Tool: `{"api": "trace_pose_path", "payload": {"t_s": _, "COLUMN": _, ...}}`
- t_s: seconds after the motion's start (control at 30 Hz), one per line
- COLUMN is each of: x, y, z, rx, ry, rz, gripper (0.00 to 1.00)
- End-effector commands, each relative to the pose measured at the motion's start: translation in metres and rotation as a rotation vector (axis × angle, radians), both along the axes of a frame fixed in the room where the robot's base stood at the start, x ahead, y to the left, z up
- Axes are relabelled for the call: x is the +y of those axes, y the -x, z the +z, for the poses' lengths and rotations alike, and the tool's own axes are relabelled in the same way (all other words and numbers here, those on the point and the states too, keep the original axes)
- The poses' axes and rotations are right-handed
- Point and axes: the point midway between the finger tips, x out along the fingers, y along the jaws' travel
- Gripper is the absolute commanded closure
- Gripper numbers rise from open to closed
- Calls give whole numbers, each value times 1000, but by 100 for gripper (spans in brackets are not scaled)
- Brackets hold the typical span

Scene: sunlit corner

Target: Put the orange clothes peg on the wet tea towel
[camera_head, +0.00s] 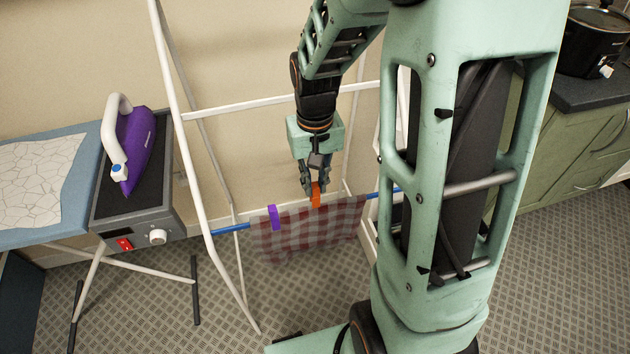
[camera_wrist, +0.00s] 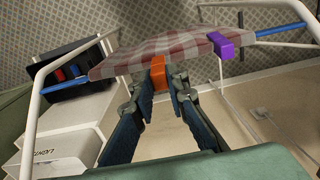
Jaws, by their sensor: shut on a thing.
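The tea towel (camera_head: 318,227), checked red and pale, hangs over a blue rail (camera_head: 231,229) of the white drying rack; it also shows in the wrist view (camera_wrist: 180,48). My gripper (camera_head: 313,188) points down at the towel's top edge, right of its middle in the head view. It is shut on the orange clothes peg (camera_head: 316,199), which shows between the fingertips in the wrist view (camera_wrist: 158,74). The peg is at the towel's top edge and seems to touch it; whether its jaws straddle the cloth I cannot tell. A purple peg (camera_head: 274,217) sits on the towel to the left.
The white rack frame (camera_head: 181,130) surrounds the towel. A black pot (camera_head: 597,40) is on the right counter.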

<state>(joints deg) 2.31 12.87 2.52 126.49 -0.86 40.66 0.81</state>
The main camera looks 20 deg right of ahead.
Motion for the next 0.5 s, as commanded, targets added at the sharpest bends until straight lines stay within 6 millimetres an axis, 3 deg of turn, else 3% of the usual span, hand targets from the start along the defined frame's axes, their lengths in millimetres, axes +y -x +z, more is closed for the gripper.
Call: {"api": "trace_pose_path", "payload": {"t_s": 0.5, "x": 0, "y": 0, "z": -5, "rx": 0, "ry": 0, "rz": 0, "gripper": 98}}
